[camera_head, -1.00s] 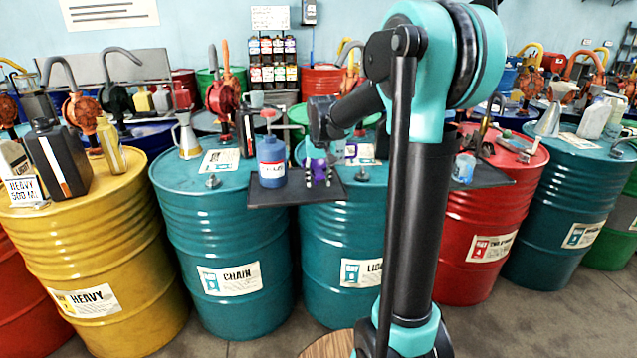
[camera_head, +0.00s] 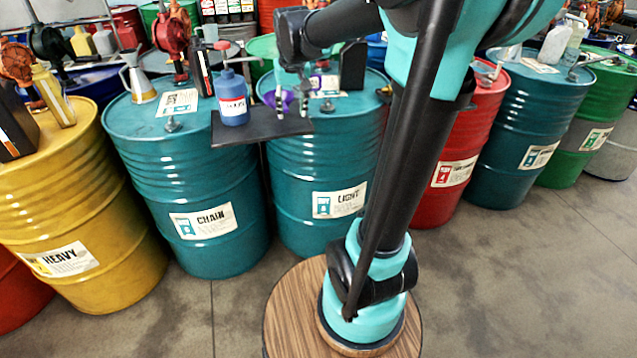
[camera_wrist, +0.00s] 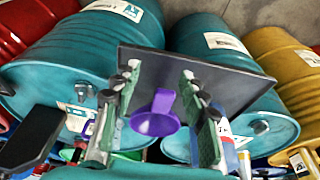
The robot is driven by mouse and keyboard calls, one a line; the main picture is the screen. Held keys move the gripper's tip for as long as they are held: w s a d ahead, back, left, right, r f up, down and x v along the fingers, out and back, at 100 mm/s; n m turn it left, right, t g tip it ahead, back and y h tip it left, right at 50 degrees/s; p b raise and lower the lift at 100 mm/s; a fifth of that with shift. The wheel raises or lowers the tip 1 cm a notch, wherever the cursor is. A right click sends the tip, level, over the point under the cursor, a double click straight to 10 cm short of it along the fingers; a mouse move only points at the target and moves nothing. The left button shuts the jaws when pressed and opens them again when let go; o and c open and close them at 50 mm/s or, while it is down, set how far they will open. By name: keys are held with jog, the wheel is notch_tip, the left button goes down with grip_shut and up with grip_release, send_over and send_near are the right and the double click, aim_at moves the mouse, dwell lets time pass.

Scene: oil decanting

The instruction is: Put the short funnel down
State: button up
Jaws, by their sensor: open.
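The short funnel is purple (camera_head: 284,99). It stands on a dark tray (camera_head: 232,137) fixed at the front of the teal drums, right of a blue bottle. In the wrist view the funnel (camera_wrist: 154,122) shows its round mouth between the two fingers, with the dark tray (camera_wrist: 225,80) beyond it. My gripper (camera_wrist: 157,118) is open around the funnel, with a gap visible on each side. In the head view my gripper (camera_head: 291,97) is low over the tray.
The blue bottle (camera_head: 232,99) with a red top stands close left of the funnel on the tray. A black container (camera_head: 352,66) stands behind on the light-oil drum (camera_head: 335,150). A metal funnel (camera_head: 138,78) stands on the chain-oil drum (camera_head: 190,170).

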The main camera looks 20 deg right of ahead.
jog(key=s+d+f+t, duration=0.1)
jog(key=s+d+f, duration=0.2)
jog(key=s+f, duration=1.4)
jog(key=s, duration=0.4)
jog(key=shift+d+f, duration=0.2)
jog(key=shift+f, duration=0.2)
dwell(0.5)
